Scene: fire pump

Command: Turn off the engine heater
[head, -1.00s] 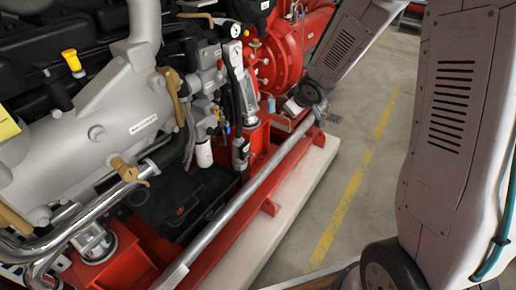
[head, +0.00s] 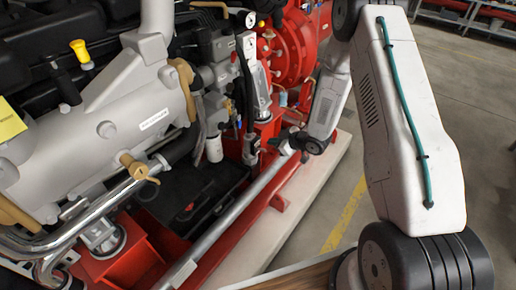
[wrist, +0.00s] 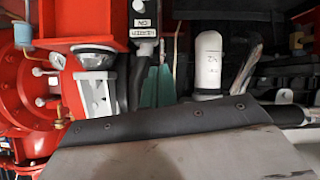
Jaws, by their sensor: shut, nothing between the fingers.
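A small black control box (wrist: 144,35) hangs at the top centre of the wrist view. It carries a white label that seems to read heater on, upside down, and a pale round knob (wrist: 139,6) at the top picture edge. The box also shows in the head view (head: 250,146), too small to read. My gripper shows as teal fingertips (wrist: 157,72) just below and right of the box in the wrist picture. They are together and hold nothing. In the head view my gripper (head: 286,147) is just right of the box, partly hidden by my wrist. I cannot tell contact.
A white filter cylinder (wrist: 208,62) stands beside the fingers in the wrist view. The red pump housing (head: 294,50) is behind my wrist. A silver pipe (head: 235,215) and red base rail (head: 262,207) run below. Clear floor (head: 345,215) lies to the right.

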